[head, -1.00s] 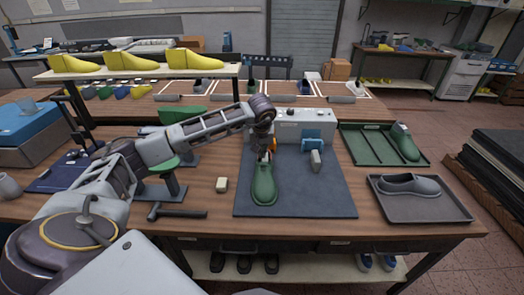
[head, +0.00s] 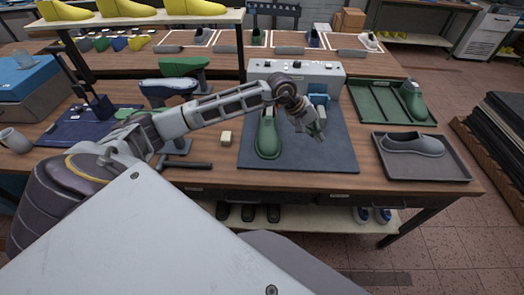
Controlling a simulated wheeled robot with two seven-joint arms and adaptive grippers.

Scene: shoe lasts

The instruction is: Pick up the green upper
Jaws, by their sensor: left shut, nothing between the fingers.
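A green shoe-shaped piece, which looks like the green upper (head: 268,140), lies on the dark grey mat (head: 336,158), its rounded end toward me. My left gripper (head: 319,131) is shut and empty, to the right of this piece and apart from it. My left arm reaches across from the left, and its wrist partly covers the area behind the piece. A second green shoe-shaped piece (head: 412,101) stands at the right end of the green tray (head: 386,118). My right gripper is not in view.
A grey shoe-shaped piece (head: 412,145) lies in a grey tray (head: 438,170) at the right. A grey machine with a blue part (head: 318,99) stands behind the mat. A small cream block (head: 226,138) and a dark hammer-like tool (head: 188,164) lie left of the mat.

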